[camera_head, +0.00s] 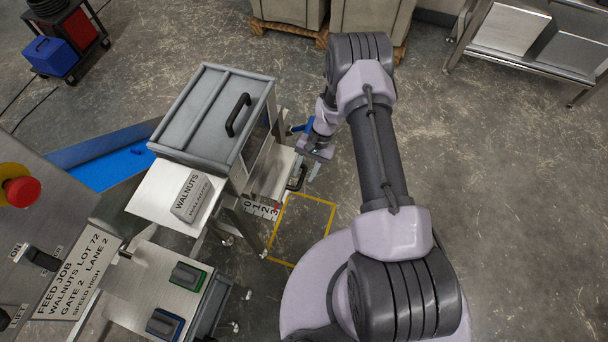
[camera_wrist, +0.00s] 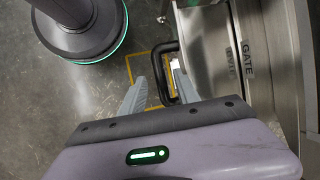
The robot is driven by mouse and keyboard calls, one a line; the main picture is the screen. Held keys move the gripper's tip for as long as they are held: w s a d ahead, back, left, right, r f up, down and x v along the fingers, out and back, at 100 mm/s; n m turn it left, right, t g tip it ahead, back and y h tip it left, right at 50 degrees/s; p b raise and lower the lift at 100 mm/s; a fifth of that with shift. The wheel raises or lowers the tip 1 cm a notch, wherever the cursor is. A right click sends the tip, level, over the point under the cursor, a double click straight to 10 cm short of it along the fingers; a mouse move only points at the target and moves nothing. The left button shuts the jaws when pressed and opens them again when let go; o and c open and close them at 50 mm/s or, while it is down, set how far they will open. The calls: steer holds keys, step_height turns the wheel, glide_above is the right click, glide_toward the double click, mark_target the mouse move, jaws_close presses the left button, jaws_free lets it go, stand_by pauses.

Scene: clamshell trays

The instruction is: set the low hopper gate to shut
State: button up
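The hopper (camera_head: 215,115) is a grey lidded metal box on a stand. A black gate handle (camera_head: 297,179) sticks out low on its right side, next to a scale plate (camera_head: 262,208) marked 0 1 2 3. I cannot tell the gate's exact setting. In the wrist view the handle (camera_wrist: 158,76) is a dark loop beside a metal panel lettered GATE (camera_wrist: 248,55). My gripper (camera_head: 311,171) is at the handle. In the wrist view its fingers (camera_wrist: 160,72) are apart, with the handle bar between them; contact is not clear.
A job card (camera_head: 78,275) reads walnuts, gate 2, lane 2. A walnuts sign (camera_head: 190,195), a red button (camera_head: 20,191) and switches stand at the left. A blue chute (camera_head: 100,165) is behind them. Yellow floor marking (camera_head: 320,199) lies below; open floor is to the right.

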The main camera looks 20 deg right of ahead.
steer(key=shift+s+a+f, duration=0.1)
steer(key=shift+a+f, duration=0.05)
steer(key=shift+f, duration=0.25)
jaws_close()
stand_by(1.2)
